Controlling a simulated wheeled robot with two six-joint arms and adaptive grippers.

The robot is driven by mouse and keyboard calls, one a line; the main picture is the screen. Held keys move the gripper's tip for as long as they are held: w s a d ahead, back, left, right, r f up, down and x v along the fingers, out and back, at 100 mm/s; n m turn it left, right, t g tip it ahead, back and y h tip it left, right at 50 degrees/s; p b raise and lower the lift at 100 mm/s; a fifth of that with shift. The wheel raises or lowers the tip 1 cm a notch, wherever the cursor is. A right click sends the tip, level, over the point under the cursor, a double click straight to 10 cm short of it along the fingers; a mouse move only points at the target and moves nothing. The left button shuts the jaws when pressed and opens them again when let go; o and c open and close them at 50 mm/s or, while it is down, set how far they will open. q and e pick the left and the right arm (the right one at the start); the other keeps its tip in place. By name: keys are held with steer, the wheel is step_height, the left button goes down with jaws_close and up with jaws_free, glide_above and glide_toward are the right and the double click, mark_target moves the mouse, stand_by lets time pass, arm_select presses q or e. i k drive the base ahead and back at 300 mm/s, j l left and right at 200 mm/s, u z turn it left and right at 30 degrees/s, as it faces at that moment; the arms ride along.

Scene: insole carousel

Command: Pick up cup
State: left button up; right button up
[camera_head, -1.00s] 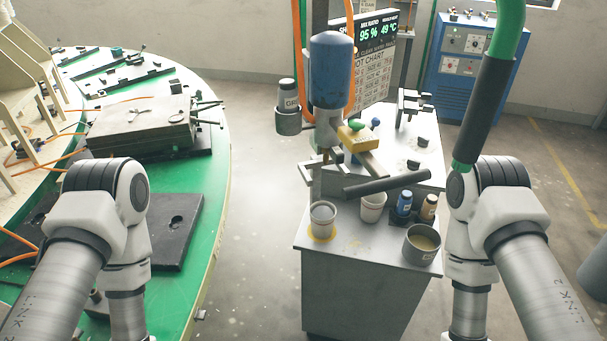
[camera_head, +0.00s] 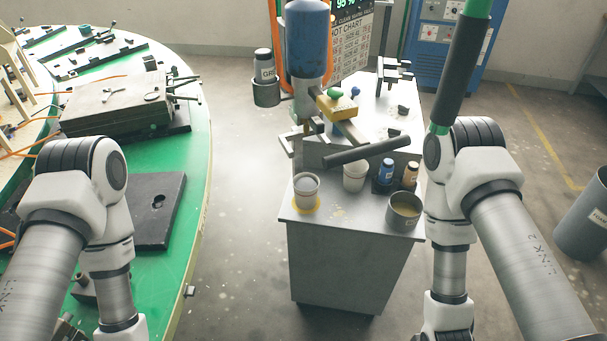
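A pale grey cup (camera_head: 306,192) stands upright on a yellow ring at the front left of the grey cabinet top. A second whitish cup (camera_head: 354,177) stands just behind it to the right. Which of them the task means, I cannot tell. A wider dark grey pot (camera_head: 404,211) with yellowish contents sits at the front right corner. My two arms come in at the left and right sides and bend downward. Both grippers are below the picture, and neither is seen near the cups.
The grey cabinet (camera_head: 340,265) carries a blue machine (camera_head: 306,45) with a dark bar reaching over the cups. Small blue (camera_head: 385,173) and brown (camera_head: 411,174) bottles stand beside the cups. The green carousel table (camera_head: 185,230) is at left. Floor between table and cabinet is clear.

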mark_target(305, 185)
steer(key=k+l+u, duration=0.2)
steer(key=l, duration=0.15)
steer(key=i+l, duration=0.2)
steer(key=l, duration=0.15)
steer(key=i+l+u, duration=0.1)
steer(key=l, duration=0.25)
steer(key=i+l, duration=0.25)
steer(key=l, duration=0.15)
steer(key=i+l+u, duration=0.1)
steer(key=l, duration=0.25)
steer(key=i+l, duration=0.3)
steer(key=i+l+u, duration=0.1)
steer(key=l, duration=0.4)
